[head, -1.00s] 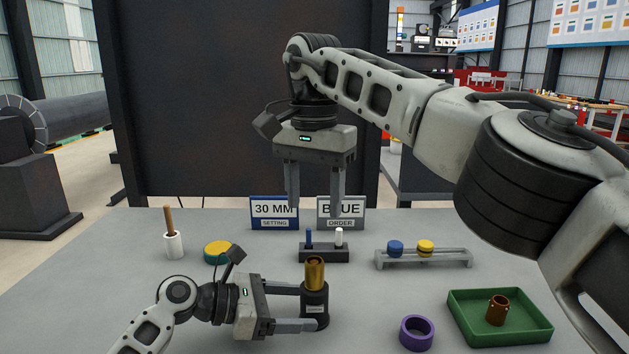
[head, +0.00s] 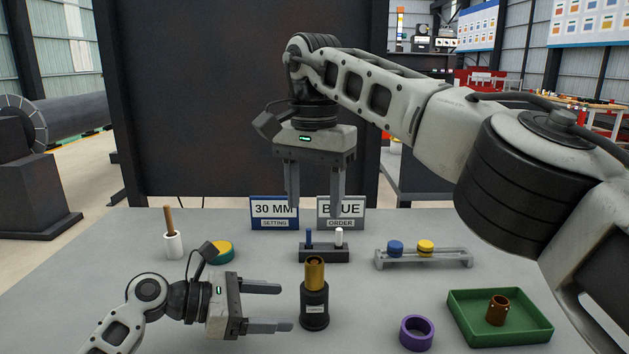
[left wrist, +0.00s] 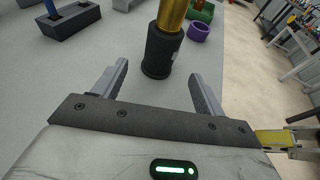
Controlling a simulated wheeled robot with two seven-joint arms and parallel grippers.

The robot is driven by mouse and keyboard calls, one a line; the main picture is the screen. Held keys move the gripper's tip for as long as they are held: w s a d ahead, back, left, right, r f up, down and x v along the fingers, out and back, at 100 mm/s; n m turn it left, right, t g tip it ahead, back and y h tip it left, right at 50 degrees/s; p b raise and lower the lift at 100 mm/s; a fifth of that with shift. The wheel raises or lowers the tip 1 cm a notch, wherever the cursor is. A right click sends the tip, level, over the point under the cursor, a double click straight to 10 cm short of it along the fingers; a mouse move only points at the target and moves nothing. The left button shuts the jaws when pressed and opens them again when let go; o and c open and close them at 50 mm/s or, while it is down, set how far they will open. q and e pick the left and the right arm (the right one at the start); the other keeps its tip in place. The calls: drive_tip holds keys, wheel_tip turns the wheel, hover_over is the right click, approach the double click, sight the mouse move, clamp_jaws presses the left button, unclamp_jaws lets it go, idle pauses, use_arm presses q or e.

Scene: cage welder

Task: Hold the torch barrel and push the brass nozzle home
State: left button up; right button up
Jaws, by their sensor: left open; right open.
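The black torch barrel (head: 314,308) stands upright on the table, with the brass nozzle (head: 315,273) seated upright on its top. Both also show in the left wrist view, the barrel (left wrist: 160,55) ahead of the fingers and the nozzle (left wrist: 172,14) cut by the top edge. My left gripper (head: 286,307) is open and empty, its fingertips just left of the barrel and apart from it. My right gripper (head: 314,210) is open and empty, pointing down above the table behind the nozzle. I cannot tell how deep the nozzle sits.
A purple ring (head: 417,333) and a green tray (head: 470,335) holding a copper-brown cup (head: 497,310) are at the right. Behind stand a black block (head: 324,254) with blue and white pegs, a grey rack (head: 440,260) with blue and yellow caps, and two signs (head: 273,212).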

use_arm(q)
drive_tip(key=o, duration=0.6)
drive_tip(key=shift+c, duration=0.2)
drive_tip(key=shift+a, duration=0.1)
